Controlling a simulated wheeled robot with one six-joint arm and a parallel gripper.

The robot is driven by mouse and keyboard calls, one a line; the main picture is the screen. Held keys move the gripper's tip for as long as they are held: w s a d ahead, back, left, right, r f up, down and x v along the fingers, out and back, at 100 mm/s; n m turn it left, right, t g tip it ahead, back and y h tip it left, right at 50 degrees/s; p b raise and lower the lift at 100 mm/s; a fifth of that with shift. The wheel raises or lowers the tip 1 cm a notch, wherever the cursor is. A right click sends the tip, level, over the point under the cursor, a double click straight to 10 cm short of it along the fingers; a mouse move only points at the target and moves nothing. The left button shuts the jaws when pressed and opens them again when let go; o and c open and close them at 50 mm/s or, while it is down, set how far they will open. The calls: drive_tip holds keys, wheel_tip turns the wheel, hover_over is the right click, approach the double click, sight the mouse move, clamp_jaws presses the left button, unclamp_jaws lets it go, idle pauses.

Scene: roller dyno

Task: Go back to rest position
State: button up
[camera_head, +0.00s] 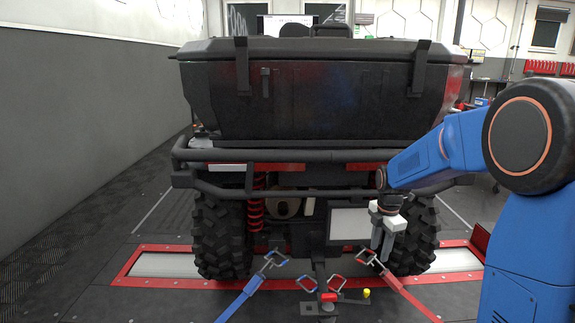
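My gripper (382,254) hangs at the end of my blue arm, right of the middle in the head camera view. Its white body is on top and its grey fingers point down. It is in front of the vehicle's right rear wheel (414,240), beside a light grey panel (349,224). I see nothing held in it. The gap between the fingers is too small to judge.
A dark off-road vehicle (318,98) stands with its rear towards me on red-framed rollers (165,264). A blue strap (240,300) and a red strap (408,296) with metal hooks run along the floor. Open floor (75,235) lies at the left, by a grey wall.

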drive_tip(key=s+a+r+m+t, duration=0.1)
drive_tip(key=s+r+m, duration=0.4)
drive_tip(key=s, duration=0.5)
drive_tip(key=s+a+r+m+t, duration=0.1)
drive_tip(key=s+r+m, duration=0.5)
drive_tip(key=s, duration=0.3)
drive_tip(key=s+f+m+t, duration=0.1)
drive_tip(key=s+m+t, duration=0.1)
drive_tip(key=s+m, duration=0.8)
drive_tip(key=s, duration=0.7)
drive_tip(key=shift+a+f, duration=0.15)
